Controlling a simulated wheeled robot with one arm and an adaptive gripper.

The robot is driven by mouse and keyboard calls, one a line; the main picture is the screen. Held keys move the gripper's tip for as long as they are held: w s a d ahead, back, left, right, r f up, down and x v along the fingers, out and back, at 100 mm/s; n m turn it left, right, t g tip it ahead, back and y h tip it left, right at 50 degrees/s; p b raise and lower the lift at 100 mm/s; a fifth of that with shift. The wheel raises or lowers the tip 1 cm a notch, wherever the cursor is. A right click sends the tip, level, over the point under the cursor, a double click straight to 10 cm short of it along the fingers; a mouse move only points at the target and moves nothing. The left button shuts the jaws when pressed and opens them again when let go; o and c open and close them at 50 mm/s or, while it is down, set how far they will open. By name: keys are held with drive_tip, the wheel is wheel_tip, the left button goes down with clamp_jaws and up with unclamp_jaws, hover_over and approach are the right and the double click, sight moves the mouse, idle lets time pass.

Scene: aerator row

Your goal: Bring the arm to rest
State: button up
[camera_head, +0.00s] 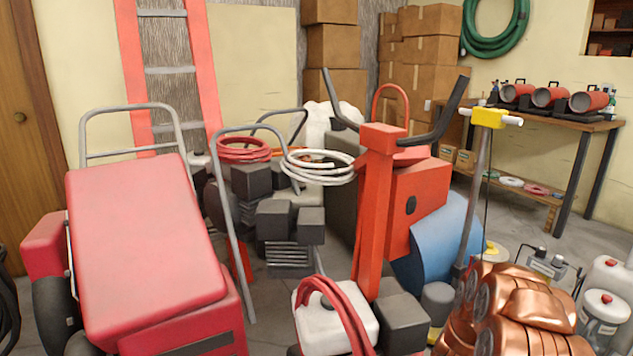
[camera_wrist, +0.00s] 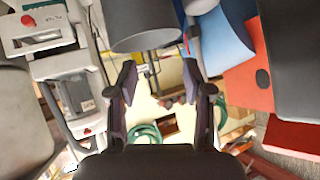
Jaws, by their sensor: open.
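My gripper (camera_wrist: 160,82) shows in the wrist view with its two dark fingers spread apart. Nothing is held between the fingers. Beyond the gap lie a pale wall and coiled green hose, seen upside down and small. A grey cylinder (camera_wrist: 148,28) is close to the fingers at the top of that view. A blue curved panel (camera_wrist: 225,40) and an orange-red panel (camera_wrist: 252,75) are to the right of the fingers. I cannot make out my gripper in the head view.
In the head view, a red-topped machine (camera_head: 145,240) fills the left. An orange machine with dark handles (camera_head: 376,200) stands mid-view, beside a blue curved panel (camera_head: 440,245). A workbench (camera_head: 560,122) holds red cylinders. White jugs (camera_head: 605,310) stand lower right. Bare floor shows near the bench.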

drive_tip(key=s+a+r+n+g+y+p, duration=0.2)
drive_tip(key=s+a+r+n+y+p, duration=0.25)
drive_tip(key=a+r, duration=0.8)
drive_tip(key=s+a+r+n+g+y+p, duration=0.1)
drive_tip(key=s+a+r+y+p, duration=0.2)
drive_tip(key=s+a+r+p, duration=0.85)
drive_tip(key=s+a+r+n+g+p, duration=0.2)
drive_tip(key=s+r+n+g+p, duration=0.3)
drive_tip(key=s+r, duration=2.1)
drive_tip(key=s+g+p, duration=0.2)
drive_tip(key=s+p, duration=0.1)
drive_tip(key=p, duration=0.2)
drive_tip(key=shift+r+g+h, duration=0.3)
drive_tip(key=shift+r+h, duration=0.05)
drive_tip(key=shift+r, duration=0.05)
